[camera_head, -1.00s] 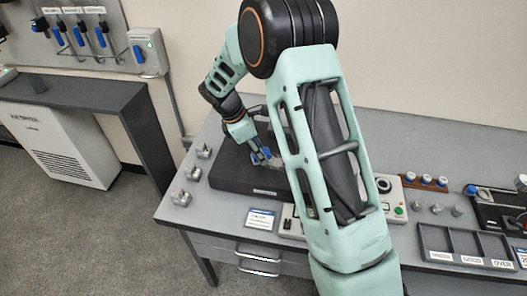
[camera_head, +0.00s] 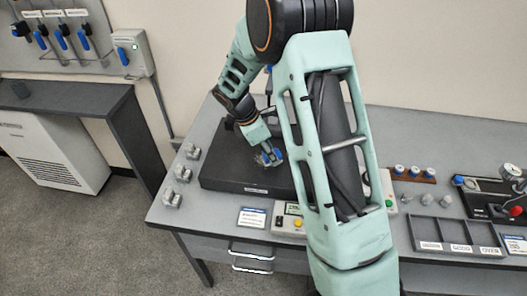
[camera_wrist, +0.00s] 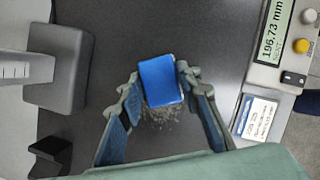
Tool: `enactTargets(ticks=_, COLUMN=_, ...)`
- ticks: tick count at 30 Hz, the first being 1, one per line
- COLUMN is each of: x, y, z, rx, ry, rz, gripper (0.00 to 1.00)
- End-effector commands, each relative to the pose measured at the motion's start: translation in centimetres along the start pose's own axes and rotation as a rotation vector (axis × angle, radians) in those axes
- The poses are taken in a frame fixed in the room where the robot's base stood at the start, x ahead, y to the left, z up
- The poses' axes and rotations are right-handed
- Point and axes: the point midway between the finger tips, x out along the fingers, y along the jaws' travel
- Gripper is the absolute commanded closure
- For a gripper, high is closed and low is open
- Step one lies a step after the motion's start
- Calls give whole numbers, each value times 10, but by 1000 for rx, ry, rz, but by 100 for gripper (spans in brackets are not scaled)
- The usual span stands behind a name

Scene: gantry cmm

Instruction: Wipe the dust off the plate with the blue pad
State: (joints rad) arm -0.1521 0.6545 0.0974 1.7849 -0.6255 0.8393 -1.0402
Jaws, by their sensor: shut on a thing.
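The blue pad (camera_wrist: 161,81) is between the two fingers of my gripper (camera_wrist: 156,88) in the wrist view, and the fingers are shut on it. In the head view the pad (camera_head: 272,156) shows at the tip of my gripper (camera_head: 268,154), low over the dark plate. The plate (camera_head: 223,173) is a thick black slab on the bench; its surface also fills the middle of the wrist view (camera_wrist: 210,60). A patch of pale dust (camera_wrist: 160,113) lies beside the pad, on the side toward my palm. Whether the pad touches the plate I cannot tell.
A readout box (camera_head: 291,220) and a label card (camera_head: 252,217) stand in front of the plate. Small metal blocks (camera_head: 182,173) line its left side. A sorting tray (camera_head: 455,237) is at the right.

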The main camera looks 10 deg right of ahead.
Motion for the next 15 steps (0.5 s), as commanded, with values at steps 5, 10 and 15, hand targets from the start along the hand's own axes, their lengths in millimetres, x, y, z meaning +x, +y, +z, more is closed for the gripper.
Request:
enactTargets(ticks=5, x=2, y=-5, z=5, rx=-1, ry=0, rz=-1, gripper=96)
enactTargets(ticks=10, x=4, y=-11, z=0, rx=0, ry=1, rz=-2, gripper=96)
enactTargets(ticks=15, x=1, y=-8, z=-6, rx=-2, ry=2, rz=-2, gripper=96)
